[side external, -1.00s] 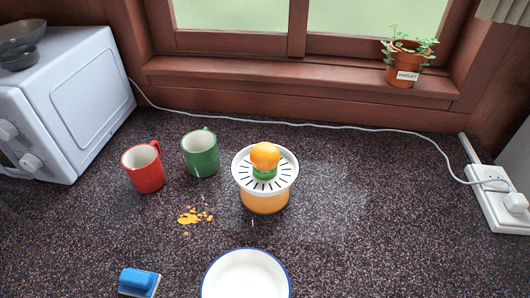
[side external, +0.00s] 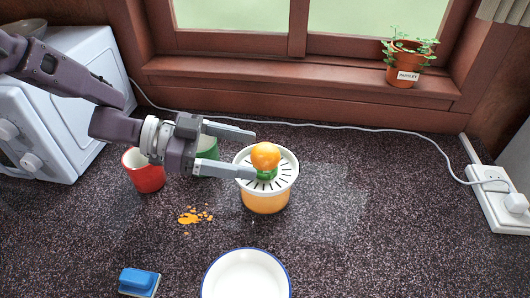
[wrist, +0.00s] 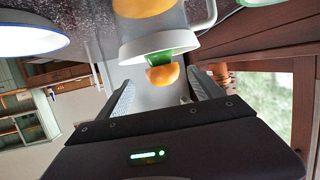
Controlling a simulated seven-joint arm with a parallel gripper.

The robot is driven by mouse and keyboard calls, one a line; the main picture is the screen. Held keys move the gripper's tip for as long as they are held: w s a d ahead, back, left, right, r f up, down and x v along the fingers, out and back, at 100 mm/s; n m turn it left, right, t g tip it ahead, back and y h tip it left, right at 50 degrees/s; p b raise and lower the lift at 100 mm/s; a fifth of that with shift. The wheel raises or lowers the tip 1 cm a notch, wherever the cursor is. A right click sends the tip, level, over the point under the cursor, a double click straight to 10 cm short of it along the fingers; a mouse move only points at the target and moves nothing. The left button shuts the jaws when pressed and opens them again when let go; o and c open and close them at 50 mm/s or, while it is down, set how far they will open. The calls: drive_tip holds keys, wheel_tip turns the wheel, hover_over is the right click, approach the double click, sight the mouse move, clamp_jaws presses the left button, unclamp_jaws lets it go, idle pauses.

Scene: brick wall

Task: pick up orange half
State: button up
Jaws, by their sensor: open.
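The orange half (side external: 265,156) sits dome-up on the green cone (side external: 266,174) of the juicer (side external: 265,199), which has a white slotted tray and an orange base. My gripper (side external: 255,154) reaches in from the left with its fingers open. One finger is behind the orange half and the other is in front, near the cone and tray. In the wrist view the orange half (wrist: 162,76) shows between the open fingers, a little beyond their tips. I cannot tell whether a finger touches the juicer.
A red mug (side external: 146,176) and a partly hidden green mug (side external: 207,158) stand beneath my arm. A white bowl (side external: 246,290), blue sponge (side external: 139,281) and orange spill (side external: 194,215) lie in front. A cable (side external: 330,126) runs behind.

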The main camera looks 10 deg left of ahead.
sight(252, 153)
drive_tip(key=x, duration=0.4)
drive_tip(key=shift+w+d+f, duration=0.1)
drive_tip(key=shift+w+d, duration=0.2)
drive_tip(key=shift+d, duration=0.05)
drive_tip(key=c, duration=1.5)
drive_tip(key=shift+o, duration=0.2)
wheel_tip(252, 153, up, 10)
drive_tip(key=shift+r, duration=0.1)
